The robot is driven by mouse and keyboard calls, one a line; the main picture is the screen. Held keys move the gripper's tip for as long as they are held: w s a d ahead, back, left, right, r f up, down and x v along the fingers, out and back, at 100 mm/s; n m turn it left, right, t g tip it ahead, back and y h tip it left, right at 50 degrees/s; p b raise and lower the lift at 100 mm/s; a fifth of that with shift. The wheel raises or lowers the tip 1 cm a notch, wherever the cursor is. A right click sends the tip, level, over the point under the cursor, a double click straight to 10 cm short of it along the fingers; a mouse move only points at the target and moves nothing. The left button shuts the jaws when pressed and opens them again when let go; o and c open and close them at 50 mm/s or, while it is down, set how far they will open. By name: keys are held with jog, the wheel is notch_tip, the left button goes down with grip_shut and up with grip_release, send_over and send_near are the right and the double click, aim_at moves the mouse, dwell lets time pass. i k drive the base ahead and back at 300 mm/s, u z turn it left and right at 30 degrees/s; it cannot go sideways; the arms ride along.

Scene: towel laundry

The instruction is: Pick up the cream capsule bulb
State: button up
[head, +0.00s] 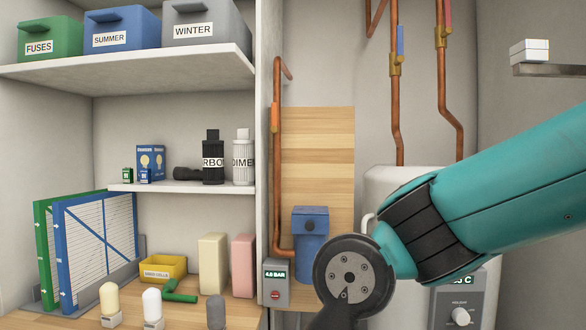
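A cream capsule-shaped bulb (110,299) stands upright in a small pale holder at the lower left of the head view. A similar white bulb (152,306) stands just to its right. A grey one (215,312) stands farther right, cut off by the bottom edge. My arm comes in from the right, and its dark wrist joint shows low in the middle, well to the right of the bulbs. My gripper is below the picture and out of sight.
Behind the bulbs are a yellow bin (163,268), a green tool (178,292), a cream block (212,264) and a pink block (242,266). Framed filters (100,245) lean at the left. A shelf (180,187) hangs above. A grey gauge box (276,283) stands right of the divider.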

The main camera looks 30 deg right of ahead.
aim_at(111, 317)
jog(key=u, duration=1.9)
jog(key=i, duration=1.7)
